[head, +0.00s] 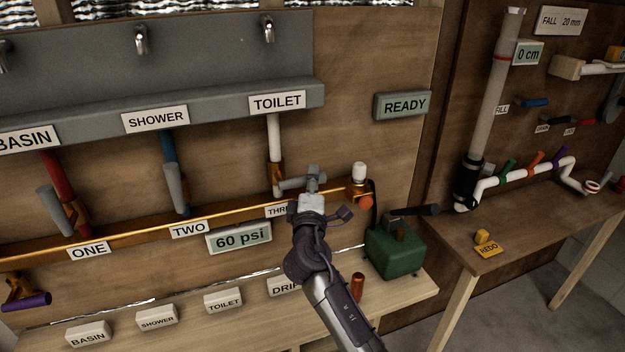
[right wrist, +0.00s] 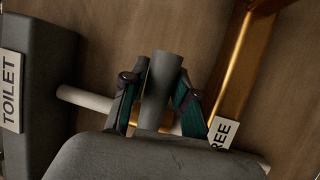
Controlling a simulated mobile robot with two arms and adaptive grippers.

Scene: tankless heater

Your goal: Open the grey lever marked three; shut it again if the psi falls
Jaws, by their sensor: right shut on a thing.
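The grey lever marked three (head: 290,184) sits on the white pipe under the TOILET sign and sticks out to the right, across the pipe. My right gripper (head: 313,178) is at its outer end. In the right wrist view, the grey lever (right wrist: 159,85) stands between the fingers of my right gripper (right wrist: 157,98), which is shut on it. The THREE label (head: 277,210) is partly hidden by my gripper. The pressure display (head: 239,238) reads 60 psi. My left gripper is not in view.
Grey levers one (head: 54,210) and two (head: 175,188) lie to the left, roughly along their pipes. A brass pipe (head: 135,228) runs below the levers. A READY display (head: 402,105) hangs at upper right. A green box (head: 394,250) stands on the bench right of my arm.

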